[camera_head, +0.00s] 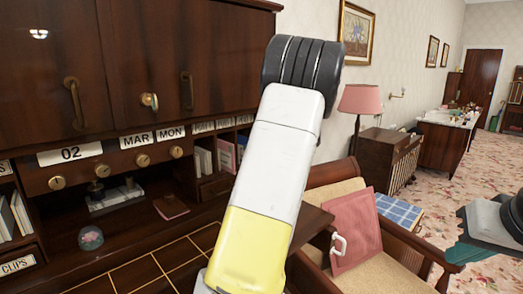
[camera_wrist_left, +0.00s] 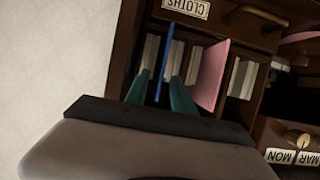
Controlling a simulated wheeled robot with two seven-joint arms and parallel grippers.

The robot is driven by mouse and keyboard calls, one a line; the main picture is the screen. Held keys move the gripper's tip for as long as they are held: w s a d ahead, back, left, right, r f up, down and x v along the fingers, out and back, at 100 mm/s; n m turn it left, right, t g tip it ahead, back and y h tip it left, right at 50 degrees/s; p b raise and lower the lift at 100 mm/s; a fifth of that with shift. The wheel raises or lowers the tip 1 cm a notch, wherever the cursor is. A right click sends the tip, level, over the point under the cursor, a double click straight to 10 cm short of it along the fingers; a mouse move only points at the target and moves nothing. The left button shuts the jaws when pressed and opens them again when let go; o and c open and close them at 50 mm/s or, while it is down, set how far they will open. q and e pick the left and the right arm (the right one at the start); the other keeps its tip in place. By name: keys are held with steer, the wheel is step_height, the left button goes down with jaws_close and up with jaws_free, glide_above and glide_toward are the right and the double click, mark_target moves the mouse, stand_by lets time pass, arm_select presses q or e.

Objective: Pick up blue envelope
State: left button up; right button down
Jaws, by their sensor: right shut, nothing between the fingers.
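The blue envelope (camera_wrist_left: 164,65) shows in the left wrist view as a thin upright blue edge in a cubby of the dark wooden desk. My left gripper (camera_wrist_left: 160,88) is open, with one teal finger on each side of the envelope and a gap visible on both sides. In the head view the left gripper and the envelope cannot be seen; my white and yellow arm crosses the middle. My right gripper (camera_head: 455,256) is shut and empty at the right edge of the head view, far from the desk.
A pink folder (camera_wrist_left: 211,75) and pale books stand beside the envelope, under a label (camera_wrist_left: 186,8). The desk (camera_head: 160,268) holds a paperweight (camera_head: 91,238) and a small red book (camera_head: 171,207). A chair with a pink cushion (camera_head: 354,228) stands right of the arm.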

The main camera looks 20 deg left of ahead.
mark_target(240, 149)
arm_select(q)
steer(key=x, duration=0.3)
steer(key=shift+w+a+f, duration=0.15)
steer(key=shift+a, duration=0.15)
jaws_close()
